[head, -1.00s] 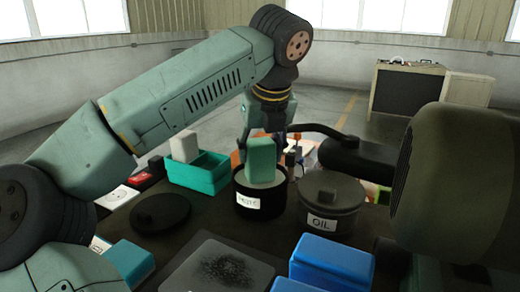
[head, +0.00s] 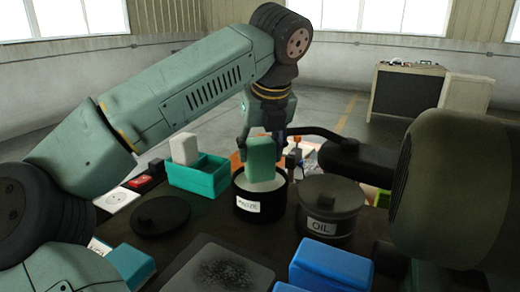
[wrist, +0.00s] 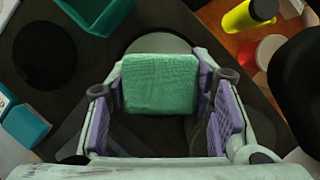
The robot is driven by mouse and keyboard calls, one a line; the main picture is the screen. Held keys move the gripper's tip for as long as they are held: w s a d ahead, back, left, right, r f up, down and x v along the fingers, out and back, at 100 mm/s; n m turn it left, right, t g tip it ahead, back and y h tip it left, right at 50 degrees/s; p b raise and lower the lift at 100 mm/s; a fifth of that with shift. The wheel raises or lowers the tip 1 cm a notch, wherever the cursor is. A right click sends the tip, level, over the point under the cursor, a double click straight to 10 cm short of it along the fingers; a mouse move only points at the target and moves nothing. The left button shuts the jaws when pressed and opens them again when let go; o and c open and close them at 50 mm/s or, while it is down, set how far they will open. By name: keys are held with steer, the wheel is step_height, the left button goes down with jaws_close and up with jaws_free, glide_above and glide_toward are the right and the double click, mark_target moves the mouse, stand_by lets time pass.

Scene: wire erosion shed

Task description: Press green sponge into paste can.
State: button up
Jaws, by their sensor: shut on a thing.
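The green sponge (head: 262,160) stands upright in my gripper (wrist: 160,88), which is shut on its sides; it fills the space between the purple pads in the wrist view (wrist: 160,85). The black paste can (head: 259,207) with a white label is below it in the head view. The sponge's lower end is within the can's rim outline, over pale paste (head: 276,184). I cannot tell how deep it sits or whether it presses on the paste.
The lidded OIL can (head: 320,228) stands close right of the paste can. A blue box (head: 330,266) and dark stained plate (head: 222,265) are in front.

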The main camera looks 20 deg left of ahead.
steer(key=shift+r+p, duration=1.85)
steer(key=shift+r, duration=1.15)
steer(key=shift+f, duration=0.1)
